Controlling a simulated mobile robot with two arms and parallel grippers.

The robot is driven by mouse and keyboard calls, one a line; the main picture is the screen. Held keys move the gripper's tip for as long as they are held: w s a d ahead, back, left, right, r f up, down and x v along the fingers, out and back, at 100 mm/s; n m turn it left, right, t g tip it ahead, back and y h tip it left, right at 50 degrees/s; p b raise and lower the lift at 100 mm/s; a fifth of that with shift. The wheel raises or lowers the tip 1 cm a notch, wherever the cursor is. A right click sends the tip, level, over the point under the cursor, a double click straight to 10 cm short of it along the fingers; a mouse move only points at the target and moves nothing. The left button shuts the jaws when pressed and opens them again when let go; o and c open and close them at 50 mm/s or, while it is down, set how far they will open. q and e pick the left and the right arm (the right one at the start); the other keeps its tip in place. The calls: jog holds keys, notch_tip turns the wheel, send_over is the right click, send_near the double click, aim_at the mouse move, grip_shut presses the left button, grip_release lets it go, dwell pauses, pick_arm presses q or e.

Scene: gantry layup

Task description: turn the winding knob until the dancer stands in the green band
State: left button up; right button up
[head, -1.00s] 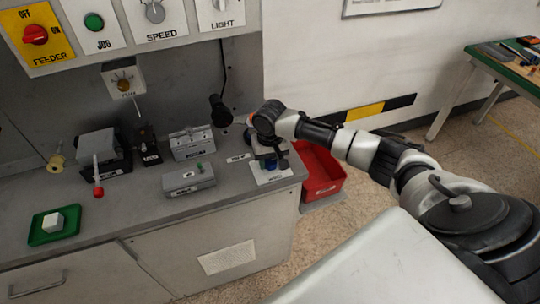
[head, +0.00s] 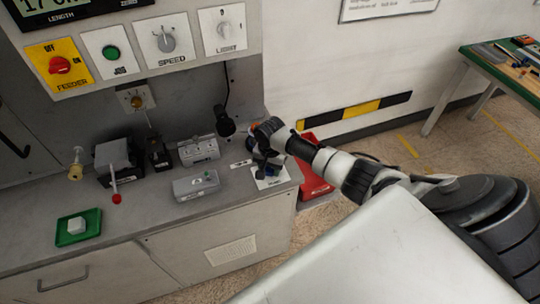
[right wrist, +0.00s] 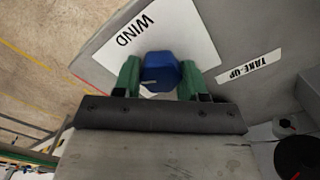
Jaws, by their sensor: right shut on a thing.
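The blue winding knob (right wrist: 160,72) stands on a white plate marked WIND (right wrist: 142,32) in the right wrist view. My right gripper (right wrist: 159,82) is shut on it, a green fingertip on each side. In the head view my right gripper (head: 266,168) is at the bench's right end, over the white plate (head: 272,182), and largely hides the knob. A thin rod with a red ball (head: 116,198) stands out in front of a dark grey unit; I cannot tell if it is the dancer. I can make out no green band. My left gripper is not in view.
Grey boxes (head: 197,185) and a green tray (head: 78,240) with a white block (head: 77,225) are on the bench. A control panel (head: 140,48) hangs above. A red bin (head: 313,182) is right of the bench. A TAKE-UP label (right wrist: 249,66) lies near the knob.

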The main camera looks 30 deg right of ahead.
dwell(0.4)
jog(key=o, duration=0.9)
notch_tip(320, 180, up, 11)
jog(key=shift+f+b, duration=0.1)
jog(key=shift+b, duration=0.4)
